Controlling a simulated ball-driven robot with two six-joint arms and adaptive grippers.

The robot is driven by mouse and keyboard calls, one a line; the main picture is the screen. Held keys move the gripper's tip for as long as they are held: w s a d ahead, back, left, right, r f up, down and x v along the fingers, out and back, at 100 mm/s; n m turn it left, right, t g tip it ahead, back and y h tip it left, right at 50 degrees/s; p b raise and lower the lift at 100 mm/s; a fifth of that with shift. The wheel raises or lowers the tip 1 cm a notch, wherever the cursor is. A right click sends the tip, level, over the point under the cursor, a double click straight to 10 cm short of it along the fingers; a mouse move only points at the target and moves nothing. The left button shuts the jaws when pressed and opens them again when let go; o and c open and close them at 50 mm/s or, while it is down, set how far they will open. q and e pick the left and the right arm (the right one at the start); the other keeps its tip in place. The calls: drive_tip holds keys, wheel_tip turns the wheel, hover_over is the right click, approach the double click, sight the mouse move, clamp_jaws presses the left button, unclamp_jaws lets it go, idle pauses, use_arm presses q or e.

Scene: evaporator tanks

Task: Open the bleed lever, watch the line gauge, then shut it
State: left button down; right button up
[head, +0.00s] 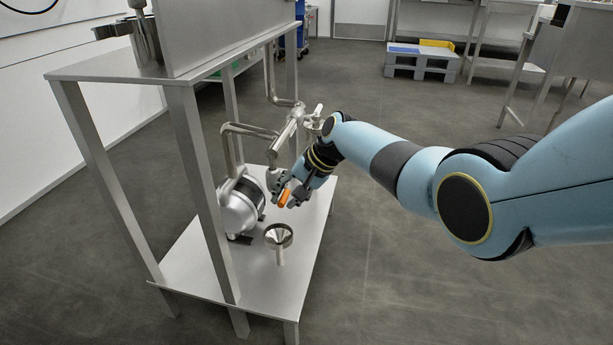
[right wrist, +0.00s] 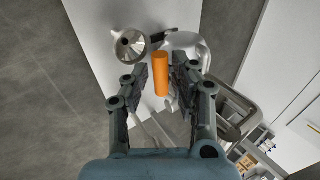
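The bleed lever shows as an orange grip (head: 285,197) in front of the steel pipework, above the lower shelf. In the right wrist view the orange grip (right wrist: 160,75) stands between the two fingers. My right gripper (head: 287,192) is at the lever. In the right wrist view my right gripper (right wrist: 162,82) is open, its fingers on either side of the grip with a small gap at each side. I cannot make out a gauge dial in either view. My left gripper is not in view.
A steel funnel (head: 279,236) stands on the lower shelf (head: 205,275), near a round steel pump (head: 240,207). Bent pipes (head: 250,130) run beside my right forearm. Frame legs (head: 200,190) stand to the left. The floor right of the stand is clear up to a grey pallet (head: 421,62).

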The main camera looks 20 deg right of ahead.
drive_tip(key=v, duration=1)
drive_tip(key=shift+d, duration=0.15)
drive_tip(key=shift+s, duration=0.2)
drive_tip(key=s+d+f+g+h+p, duration=0.1)
drive_tip(key=s+f+g+p, duration=0.1)
drive_tip(key=s+f, duration=0.75)
drive_tip(key=s+d+f+g+p, duration=0.15)
drive_tip(key=s+f, duration=0.45)
drive_tip(key=s, duration=0.6)
drive_tip(key=s+f+g+h+p, duration=0.1)
drive_tip(key=s+f+g+p, duration=0.1)
drive_tip(key=s+f, duration=0.7)
drive_tip(key=s+d+f+n+h+p, duration=0.1)
drive_tip(key=s+d+f+n, duration=0.1)
drive_tip(key=s, duration=0.8)
drive_tip(key=s+d+f+n+t+h+p, duration=0.1)
drive_tip(key=s+d+f+n, duration=0.1)
drive_tip(key=s, duration=0.9)
drive_tip(key=s+d+f+n+h+p, duration=0.1)
drive_tip(key=s+d+f+n+h, duration=0.1)
drive_tip(key=s, duration=0.8)
drive_tip(key=shift+s+d+f+n+p, duration=0.25)
drive_tip(key=shift+d+f+n+p, duration=0.15)
drive_tip(key=shift+n, duration=0.3)
drive_tip(key=shift+t, duration=0.25)
